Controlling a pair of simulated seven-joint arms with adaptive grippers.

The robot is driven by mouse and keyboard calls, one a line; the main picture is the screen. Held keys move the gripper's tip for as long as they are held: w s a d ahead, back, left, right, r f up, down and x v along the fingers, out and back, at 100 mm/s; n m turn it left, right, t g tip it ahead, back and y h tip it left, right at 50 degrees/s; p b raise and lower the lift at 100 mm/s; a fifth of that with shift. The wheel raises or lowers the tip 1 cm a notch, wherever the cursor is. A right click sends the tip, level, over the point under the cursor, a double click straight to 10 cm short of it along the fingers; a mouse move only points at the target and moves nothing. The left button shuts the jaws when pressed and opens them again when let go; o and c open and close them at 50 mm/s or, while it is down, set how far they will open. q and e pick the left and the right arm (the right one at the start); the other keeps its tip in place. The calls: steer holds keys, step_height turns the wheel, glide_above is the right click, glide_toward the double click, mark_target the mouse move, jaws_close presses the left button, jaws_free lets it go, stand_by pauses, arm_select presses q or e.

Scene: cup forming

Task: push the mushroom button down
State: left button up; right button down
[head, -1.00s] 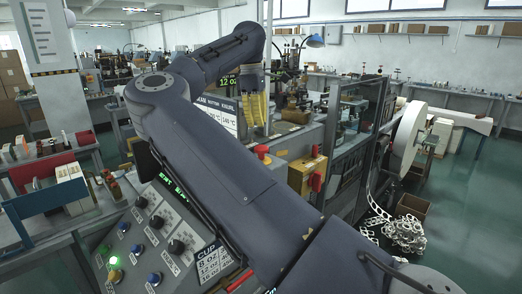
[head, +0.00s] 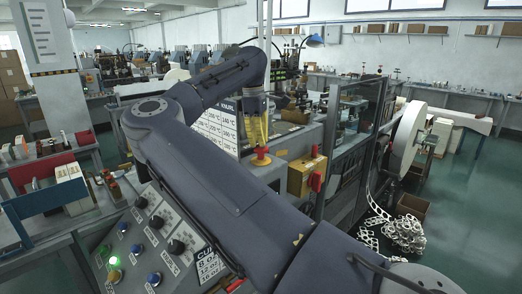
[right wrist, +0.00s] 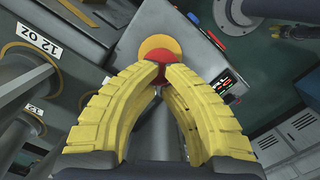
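The red mushroom button (right wrist: 157,57) on its round yellow base (right wrist: 153,46) is just beyond my fingertips in the right wrist view. In the head view the button (head: 261,152) sits on the machine top, partly hidden by my fingers. My right gripper (right wrist: 160,66) has two yellow ribbed fingers that bow outward and come together at the tips, with nothing held between them. In the head view the right gripper (head: 259,143) points down directly over the button. The tips overlap the button's cap; I cannot tell whether they touch it. My left gripper is out of view.
A yellow box with a red switch (head: 307,175) stands right of the button. A sloped panel with knobs and lit buttons (head: 147,235) lies at lower left. A white temperature chart (head: 217,128) is behind my arm. Red and blue pens (right wrist: 201,22) lie near the button.

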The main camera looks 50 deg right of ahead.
steer(key=shift+f, duration=0.3)
